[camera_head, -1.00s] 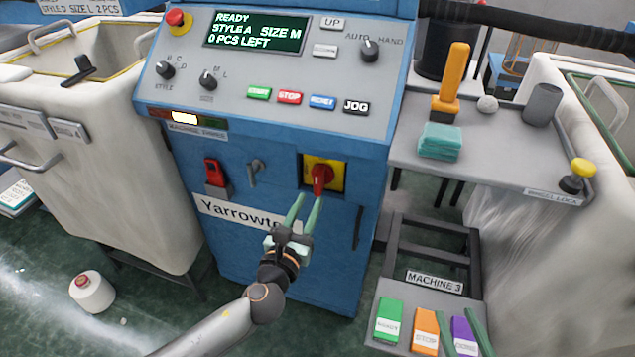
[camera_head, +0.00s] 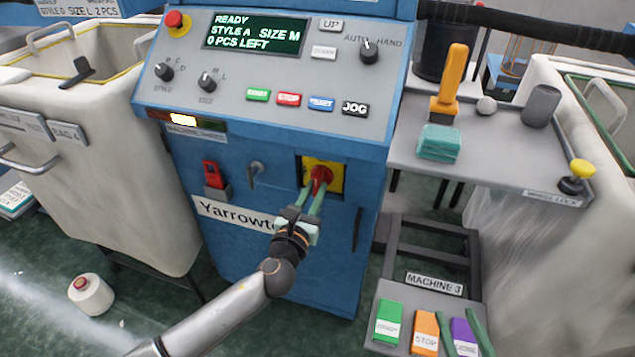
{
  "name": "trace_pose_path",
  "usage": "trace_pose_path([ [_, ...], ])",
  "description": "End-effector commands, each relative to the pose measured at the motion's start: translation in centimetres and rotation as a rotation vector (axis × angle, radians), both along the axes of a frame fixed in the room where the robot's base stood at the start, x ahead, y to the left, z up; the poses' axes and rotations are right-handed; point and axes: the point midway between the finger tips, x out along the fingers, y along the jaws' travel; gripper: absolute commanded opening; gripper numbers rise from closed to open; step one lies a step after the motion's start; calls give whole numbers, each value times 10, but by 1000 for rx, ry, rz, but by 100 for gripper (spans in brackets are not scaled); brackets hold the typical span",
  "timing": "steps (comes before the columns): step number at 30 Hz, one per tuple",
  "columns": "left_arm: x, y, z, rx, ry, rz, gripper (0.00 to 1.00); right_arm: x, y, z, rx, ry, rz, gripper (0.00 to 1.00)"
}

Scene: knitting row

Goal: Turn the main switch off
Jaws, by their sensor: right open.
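The main switch is a red rotary handle (camera_head: 321,174) on a yellow plate (camera_head: 337,182) on the blue machine front. My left gripper (camera_head: 314,190) has its green fingertips at the lower part of the handle, one on each side. The fingertips partly cover the handle, and I cannot tell whether they press on it. The handle's upper part shows; its lower end is hidden. My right gripper (camera_head: 461,341) is open and empty at the bottom right, over the pedal plate, with only its fingers in view.
Above is a sloped panel with a display (camera_head: 255,34), knobs, buttons and a red emergency button (camera_head: 177,21). A grey shelf (camera_head: 500,148) stands at right, and a bin (camera_head: 70,130) at left.

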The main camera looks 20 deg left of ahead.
Motion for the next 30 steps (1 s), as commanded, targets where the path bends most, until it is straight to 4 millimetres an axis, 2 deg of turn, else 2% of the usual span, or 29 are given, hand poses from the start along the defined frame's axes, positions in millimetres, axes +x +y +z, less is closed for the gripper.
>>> trace_pose_path([
  [1, 0, 0, 0, 0, 0, 0, 7, 0, 0, 0, 0, 0, 0, 50],
  [3, 0, 0, 0, 0, 0, 0, 0, 0, 0, 0, 0, 0, 0, 50],
  [17, 0, 0, -1, -20, 1, 0, 0, 0, 1, -1, 4, -2, 0, 50],
  [24, 0, 0, -2, -285, 10, 1, 0, 0, 1, -10, 2, -1, 0, 50],
  [30, 0, 0, 0, -390, 13, 0, 0, 0, 0, -11, 2, -2, 0, 50],
])
